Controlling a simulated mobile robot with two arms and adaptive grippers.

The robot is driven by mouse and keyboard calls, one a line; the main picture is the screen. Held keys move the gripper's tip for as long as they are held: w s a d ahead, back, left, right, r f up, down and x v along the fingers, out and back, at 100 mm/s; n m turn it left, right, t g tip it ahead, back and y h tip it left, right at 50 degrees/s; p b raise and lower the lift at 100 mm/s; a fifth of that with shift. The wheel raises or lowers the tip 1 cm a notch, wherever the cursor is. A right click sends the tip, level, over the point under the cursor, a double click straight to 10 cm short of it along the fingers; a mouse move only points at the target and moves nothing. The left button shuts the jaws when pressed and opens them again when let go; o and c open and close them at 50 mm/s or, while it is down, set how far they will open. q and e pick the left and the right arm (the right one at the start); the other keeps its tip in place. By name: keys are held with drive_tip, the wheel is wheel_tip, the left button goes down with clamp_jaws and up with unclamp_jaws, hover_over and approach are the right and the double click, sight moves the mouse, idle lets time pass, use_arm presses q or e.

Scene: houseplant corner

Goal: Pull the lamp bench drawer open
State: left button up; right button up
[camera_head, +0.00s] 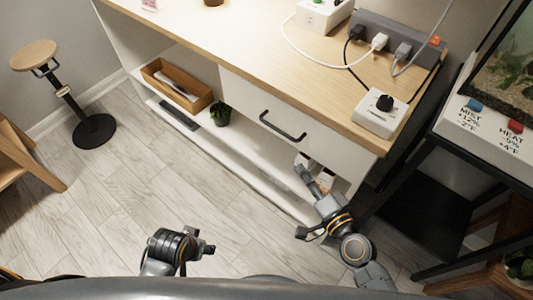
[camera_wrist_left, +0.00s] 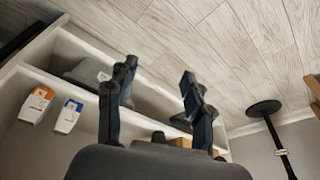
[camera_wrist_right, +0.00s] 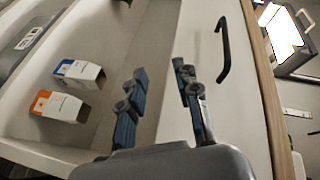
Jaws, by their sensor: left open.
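The lamp bench (camera_head: 225,40) has a wood top and a white drawer front (camera_head: 262,100) that sits flush, so the drawer looks closed. Its black bar handle (camera_head: 283,126) is clear of both grippers. In the right wrist view, the handle (camera_wrist_right: 224,50) is to the right of my fingers, beyond the right finger. My right gripper (camera_head: 302,203) is below the handle in the head view, near the lower shelf; its fingers (camera_wrist_right: 160,72) are apart with nothing between them. My left gripper (camera_head: 205,248) is low over the floor, away from the bench, open and empty (camera_wrist_left: 158,70).
An orange-marked box (camera_wrist_right: 60,106) and a blue-marked box (camera_wrist_right: 80,73) stand on the bench's lower shelf. A wooden tray (camera_head: 177,88) and small plant (camera_head: 220,114) are on the open shelving. A stool (camera_head: 94,130) stands left. A dark stand (camera_head: 430,205) is close on the right.

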wheel_tip(320, 180, up, 7)
drive_tip(key=s+a+m+t+y+b, duration=0.2)
drive_tip(key=b, duration=0.1)
drive_tip(key=p, duration=0.3)
approach(271, 125)
drive_tip(key=x, duration=0.8)
drive_tip(key=shift+w+a+f, duration=0.1)
drive_tip(key=shift+w+f, duration=0.15)
drive_tip(key=shift+w, duration=0.15)
use_arm(q)
wheel_tip(271, 125, down, 7)
drive_tip(key=s, duration=0.1)
drive_tip(key=shift+s+r, duration=0.2)
drive_tip(key=shift+s, duration=0.15)
use_arm(e)
drive_tip(key=shift+w+a, duration=0.35)
drive_tip(key=shift+w, duration=0.2)
drive_tip(key=shift+c, duration=0.4)
clamp_jaws()
